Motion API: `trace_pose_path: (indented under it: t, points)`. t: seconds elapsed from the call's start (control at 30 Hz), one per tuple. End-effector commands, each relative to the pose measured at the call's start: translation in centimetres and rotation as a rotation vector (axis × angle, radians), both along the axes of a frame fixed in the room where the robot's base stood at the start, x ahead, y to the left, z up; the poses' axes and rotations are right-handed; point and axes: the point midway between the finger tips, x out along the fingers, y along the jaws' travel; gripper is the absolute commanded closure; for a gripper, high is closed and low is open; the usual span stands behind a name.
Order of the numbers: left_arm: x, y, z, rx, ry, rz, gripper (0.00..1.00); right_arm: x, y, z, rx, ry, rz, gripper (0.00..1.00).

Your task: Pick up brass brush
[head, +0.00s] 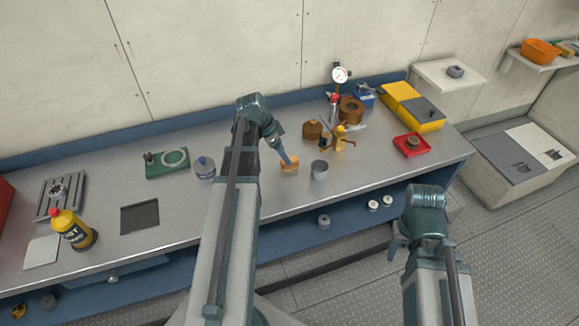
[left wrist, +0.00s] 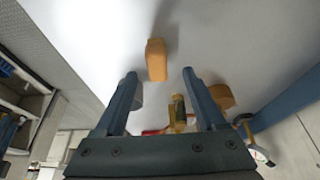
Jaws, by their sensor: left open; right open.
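A small orange-tan block, which I take to be the brass brush (head: 290,168), stands on the metal bench near the middle. In the left wrist view the brush (left wrist: 156,60) is just beyond the fingertips, roughly centred between them. My left gripper (head: 287,157) reaches down at the brush in the head view and partly covers it. In the left wrist view the left gripper (left wrist: 160,76) is open, with nothing held between its fingers. My right gripper (head: 393,248) is in front of the bench, away from the brush, and its fingers show only in small part.
A grey cylinder (head: 319,170) stands just right of the brush. A brass clamp-like piece (head: 342,138) and a brown pot (head: 312,130) are behind it. A grey-blue jar (head: 204,167) stands to the left. A red tray (head: 412,146) is further right. The bench front is clear there.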

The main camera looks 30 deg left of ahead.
Motion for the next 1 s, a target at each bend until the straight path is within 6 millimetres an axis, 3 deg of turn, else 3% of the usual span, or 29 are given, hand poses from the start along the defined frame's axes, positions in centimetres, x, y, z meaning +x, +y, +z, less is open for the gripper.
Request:
trace_pose_path:
  t: [0.47, 0.77, 1.0]
  points:
    - [0.9, -1.3, -4.8, 0.000, 0.000, -0.001, 0.28, 0.0, 0.0, -4.8, 0.000, 0.000, 0.000, 0.50]
    - [1.0, -1.4, -4.8, 0.000, 0.000, 0.000, 0.28, 0.0, 0.0, -4.8, 0.000, 0.000, 0.000, 0.50]
    - [1.0, -1.4, -4.8, 0.000, 0.000, 0.000, 0.69, 0.0, 0.0, -4.8, 0.000, 0.000, 0.000, 0.50]
